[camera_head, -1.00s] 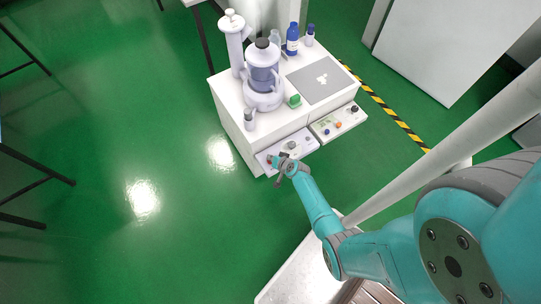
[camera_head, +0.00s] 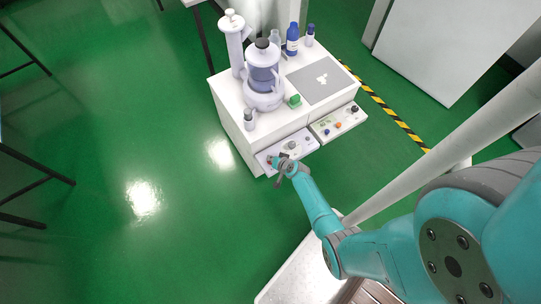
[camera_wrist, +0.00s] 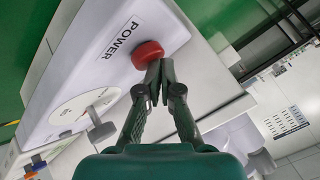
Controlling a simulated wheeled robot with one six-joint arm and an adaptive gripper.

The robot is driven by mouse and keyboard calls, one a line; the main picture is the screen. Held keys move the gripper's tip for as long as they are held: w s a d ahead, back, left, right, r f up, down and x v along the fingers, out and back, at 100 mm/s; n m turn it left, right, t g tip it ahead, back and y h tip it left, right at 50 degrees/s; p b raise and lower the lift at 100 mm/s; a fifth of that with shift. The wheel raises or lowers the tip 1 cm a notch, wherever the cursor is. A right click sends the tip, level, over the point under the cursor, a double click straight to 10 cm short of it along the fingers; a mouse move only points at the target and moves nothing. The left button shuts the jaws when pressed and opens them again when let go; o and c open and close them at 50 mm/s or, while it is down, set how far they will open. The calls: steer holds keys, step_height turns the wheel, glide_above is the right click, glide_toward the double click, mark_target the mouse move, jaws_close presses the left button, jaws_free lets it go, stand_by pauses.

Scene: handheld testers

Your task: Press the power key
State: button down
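The power key is a round red button (camera_wrist: 148,55) beside the word POWER on a pale panel (camera_wrist: 105,60) in the wrist view. My gripper (camera_wrist: 160,68) has its two dark fingers together, with nothing between them. Its tips are right beside the red button's lower right edge; I cannot tell whether they touch it. In the head view my gripper (camera_head: 281,164) is at the left control panel (camera_head: 303,149) on the front of the white cabinet. The red button (camera_head: 270,160) shows small beside the fingers there.
A grey dial (camera_wrist: 85,112) with a knob is on the same panel. A second panel (camera_head: 338,122) with coloured buttons is to its right. A lilac apparatus (camera_head: 264,80), bottles (camera_head: 292,40) and a grey plate (camera_head: 320,80) stand on top. Green floor lies open at the left.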

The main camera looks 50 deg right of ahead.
steer(key=shift+s+a+f, duration=0.25)
steer(key=shift+f, duration=0.3)
steer(key=shift+s+a+r, duration=0.15)
steer(key=shift+s+r, duration=0.05)
steer(key=shift+r, duration=0.15)
steer(key=shift+w+d+r, duration=0.1)
steer(key=shift+r, duration=1)
steer(key=shift+w+d+r, duration=0.1)
steer(key=shift+w+r, duration=0.05)
steer(key=shift+r, duration=0.9)
steer(key=shift+w+d+r, duration=0.1)
steer(key=shift+r, duration=1)
